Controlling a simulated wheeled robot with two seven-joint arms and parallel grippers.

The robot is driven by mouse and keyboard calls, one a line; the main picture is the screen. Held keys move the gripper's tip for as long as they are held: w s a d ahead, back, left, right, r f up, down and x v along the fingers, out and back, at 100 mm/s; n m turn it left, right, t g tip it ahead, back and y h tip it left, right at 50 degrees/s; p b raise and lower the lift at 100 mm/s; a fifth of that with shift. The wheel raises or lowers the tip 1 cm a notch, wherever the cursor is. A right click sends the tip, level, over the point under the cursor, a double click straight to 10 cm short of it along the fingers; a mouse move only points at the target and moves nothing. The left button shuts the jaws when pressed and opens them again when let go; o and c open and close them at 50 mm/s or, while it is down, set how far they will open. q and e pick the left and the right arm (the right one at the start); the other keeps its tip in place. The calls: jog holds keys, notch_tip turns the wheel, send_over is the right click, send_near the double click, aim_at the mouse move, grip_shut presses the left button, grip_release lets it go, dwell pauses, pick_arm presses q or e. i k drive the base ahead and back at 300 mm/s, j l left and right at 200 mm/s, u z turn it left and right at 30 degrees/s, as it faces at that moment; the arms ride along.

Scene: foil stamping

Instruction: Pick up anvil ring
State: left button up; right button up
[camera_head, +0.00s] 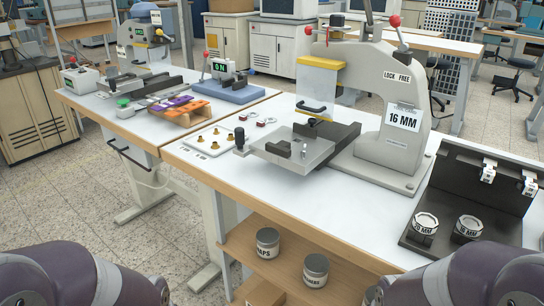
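Two pale ring-shaped pieces stand in the black rack at the right: a left ring (426,223) and a right ring (469,226), each over a label ending in "MM". Their first digits are hard to read. Small rings (266,121) also lie on the white table left of the press. I cannot tell from looks which piece is the anvil ring. The grey press (396,118) bears a "16 MM" label (404,118), and its flat plate (296,146) extends left. My arms show at the bottom left and bottom right corners. Both grippers are out of view.
The black rack (461,190) has a tall back wall with small tagged parts. A white tray (211,140) holds brass pieces. Two jars (268,241) (315,269) stand on the wooden shelf below. White tabletop (355,207) is clear between press and front edge.

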aim_at(468, 226)
jog(key=z, duration=1.4)
